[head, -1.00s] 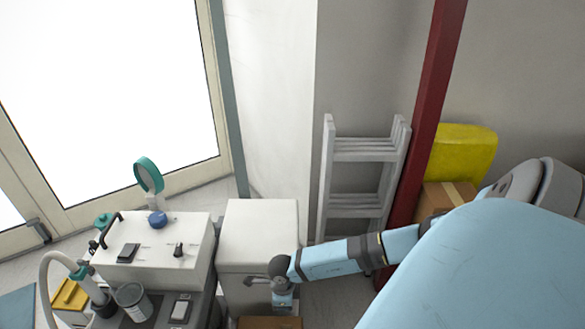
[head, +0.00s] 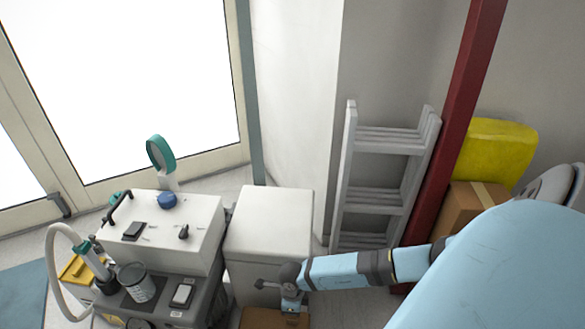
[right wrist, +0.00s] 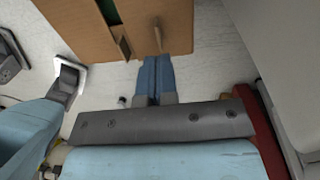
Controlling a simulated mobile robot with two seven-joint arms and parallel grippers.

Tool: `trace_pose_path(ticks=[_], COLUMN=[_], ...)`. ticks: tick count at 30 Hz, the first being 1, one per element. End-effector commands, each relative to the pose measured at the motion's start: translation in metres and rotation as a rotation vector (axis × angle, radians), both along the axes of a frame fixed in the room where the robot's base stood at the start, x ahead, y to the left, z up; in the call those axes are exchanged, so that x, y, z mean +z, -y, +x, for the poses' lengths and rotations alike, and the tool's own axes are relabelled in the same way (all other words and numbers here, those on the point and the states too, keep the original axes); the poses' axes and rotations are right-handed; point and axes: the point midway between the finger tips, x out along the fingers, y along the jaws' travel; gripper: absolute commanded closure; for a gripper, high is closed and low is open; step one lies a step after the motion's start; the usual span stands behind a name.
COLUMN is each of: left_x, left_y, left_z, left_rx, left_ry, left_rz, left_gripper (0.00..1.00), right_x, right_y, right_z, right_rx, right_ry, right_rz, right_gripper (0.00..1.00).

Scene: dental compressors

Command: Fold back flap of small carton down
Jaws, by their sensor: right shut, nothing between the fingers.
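The small brown carton (head: 262,319) is cut off at the bottom edge of the head view, beside the white box-shaped unit. In the right wrist view the carton (right wrist: 82,28) fills the upper middle. A dark opening with some green inside shows at the top edge, with narrow flap-like pieces next to it. Which one is the back flap I cannot tell. My right gripper (right wrist: 158,58) is shut and empty, with its blue fingers pointing at the carton's lower edge; contact is unclear. In the head view my right gripper (head: 291,303) is just over the carton. My left gripper is not in view.
A white box-shaped unit (head: 268,222) stands close behind the carton. A control box (head: 160,228) on a grey cart is to the left. Another carton (head: 468,208) and a yellow object (head: 495,152) are at the right.

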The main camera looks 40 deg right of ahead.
Motion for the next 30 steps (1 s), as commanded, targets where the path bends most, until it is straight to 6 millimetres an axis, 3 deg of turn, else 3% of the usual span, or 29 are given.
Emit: trace_pose_path(ticks=[1, 7, 21, 30], left_x=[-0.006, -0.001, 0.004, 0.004], left_y=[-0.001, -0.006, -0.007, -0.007], left_z=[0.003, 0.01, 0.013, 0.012], left_rx=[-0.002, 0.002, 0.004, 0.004], left_ry=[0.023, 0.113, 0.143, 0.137], left_rz=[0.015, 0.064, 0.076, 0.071], left_gripper=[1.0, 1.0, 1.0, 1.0], right_x=[-0.015, -0.036, -0.04, -0.056], right_y=[-0.001, -0.003, -0.003, -0.009], right_z=[-0.001, -0.003, -0.003, -0.008], right_rx=[-0.001, 0.0, 0.0, 0.001], right_ry=[-0.001, -0.001, -0.001, -0.001], right_rz=[0.001, 0.001, -0.001, 0.002], right_gripper=[1.0, 1.0, 1.0, 1.0])
